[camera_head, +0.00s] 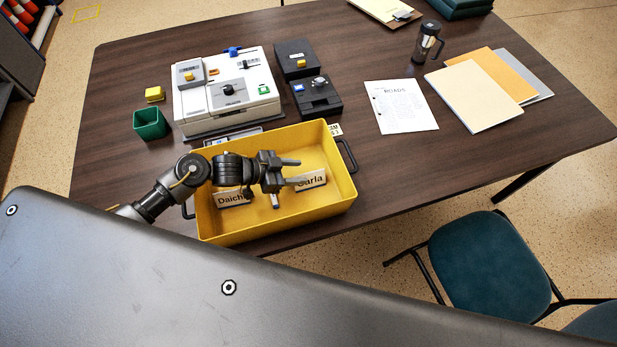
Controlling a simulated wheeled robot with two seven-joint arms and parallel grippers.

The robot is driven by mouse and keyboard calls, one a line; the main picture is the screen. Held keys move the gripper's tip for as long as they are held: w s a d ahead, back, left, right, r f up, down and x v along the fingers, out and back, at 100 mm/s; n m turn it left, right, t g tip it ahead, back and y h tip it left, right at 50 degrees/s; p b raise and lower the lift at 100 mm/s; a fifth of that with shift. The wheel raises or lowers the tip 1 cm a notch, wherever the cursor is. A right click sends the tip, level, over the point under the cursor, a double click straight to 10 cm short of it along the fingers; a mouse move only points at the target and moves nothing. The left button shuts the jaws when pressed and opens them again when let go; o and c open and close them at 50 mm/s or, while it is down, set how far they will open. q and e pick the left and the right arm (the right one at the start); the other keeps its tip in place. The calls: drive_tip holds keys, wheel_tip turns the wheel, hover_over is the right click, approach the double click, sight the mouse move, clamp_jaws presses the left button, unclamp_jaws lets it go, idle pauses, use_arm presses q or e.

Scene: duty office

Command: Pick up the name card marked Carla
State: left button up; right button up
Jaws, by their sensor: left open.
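The name card marked Carla (313,180) stands in the yellow tray (273,234), in its right half. Its first letter is partly covered by my gripper. A second name card, marked Daich... (229,199), is in the left part of the tray, its end hidden by my arm. My left gripper (299,171) is over the tray, fingers open and pointing right, close to the Carla card. Whether a finger touches the card I cannot tell. I see nothing between the fingers. My right gripper is not in view.
Behind the tray stand a white device (225,105), black boxes (318,96), a green cup (150,124) and a yellow block (154,94). A printed sheet (402,107), folders (480,95) and a dark mug (426,43) lie to the right. A chair (488,268) is at the front right.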

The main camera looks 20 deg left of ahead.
use_arm(q)
drive_tip(key=x, duration=0.4)
drive_tip(key=shift+d+f+p, duration=0.1)
drive_tip(key=shift+d+p, duration=0.3)
drive_tip(key=shift+a, duration=0.1)
drive_tip(key=shift+c, duration=0.3)
clamp_jaws()
